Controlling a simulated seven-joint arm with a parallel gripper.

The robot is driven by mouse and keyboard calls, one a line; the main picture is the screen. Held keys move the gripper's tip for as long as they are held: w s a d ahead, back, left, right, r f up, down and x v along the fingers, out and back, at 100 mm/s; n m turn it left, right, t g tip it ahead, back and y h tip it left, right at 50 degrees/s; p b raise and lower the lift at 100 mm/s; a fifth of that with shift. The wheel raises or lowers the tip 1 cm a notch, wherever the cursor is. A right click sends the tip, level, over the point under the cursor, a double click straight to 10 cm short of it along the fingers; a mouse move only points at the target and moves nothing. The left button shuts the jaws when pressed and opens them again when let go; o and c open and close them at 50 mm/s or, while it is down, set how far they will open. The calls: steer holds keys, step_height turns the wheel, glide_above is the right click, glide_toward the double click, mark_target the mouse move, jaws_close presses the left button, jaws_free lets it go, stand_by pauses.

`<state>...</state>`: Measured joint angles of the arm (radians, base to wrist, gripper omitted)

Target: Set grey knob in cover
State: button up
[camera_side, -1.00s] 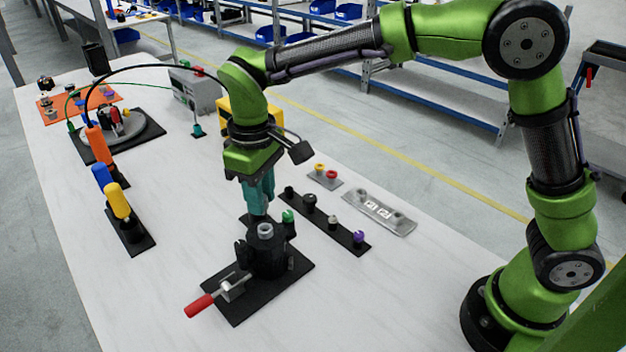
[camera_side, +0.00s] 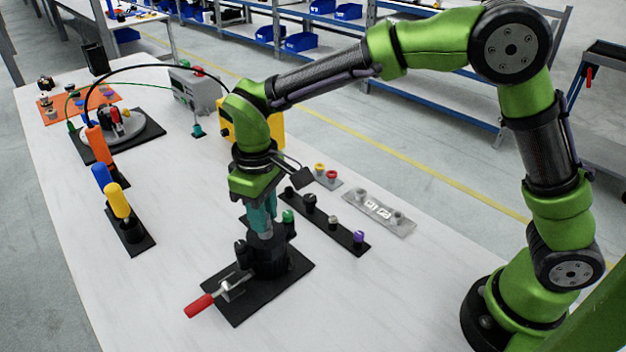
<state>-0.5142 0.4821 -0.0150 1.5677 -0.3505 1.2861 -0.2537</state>
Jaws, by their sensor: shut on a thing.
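My gripper (camera_side: 263,227) has teal fingers and points down over the black clamp fixture (camera_side: 269,260). It is shut on a small piece, taken to be the grey knob, mostly hidden between the fingers. The fingertips are right at the top of the fixture, where the grey ring of the cover sits. The fingers now hide most of that ring, and I cannot tell whether the held piece touches it or is seated. The fixture stands on a black base plate (camera_side: 238,313) with a red-handled clamp (camera_side: 199,305) at its front left.
A green knob (camera_side: 288,216) stands close to the right of the fingers. A black strip (camera_side: 345,234) holds a black, a pale grey and a purple knob. Behind it lies a grey plate (camera_side: 403,227). Yellow and blue handles (camera_side: 117,201) stand at left. The table front right is clear.

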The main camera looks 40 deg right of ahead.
steer(key=shift+f, duration=0.15)
stand_by(0.3)
steer(key=o, duration=0.5)
steer(key=o, duration=0.6)
step_height(320, 180, up, 17)
stand_by(0.5)
steer(key=shift+w, duration=0.1)
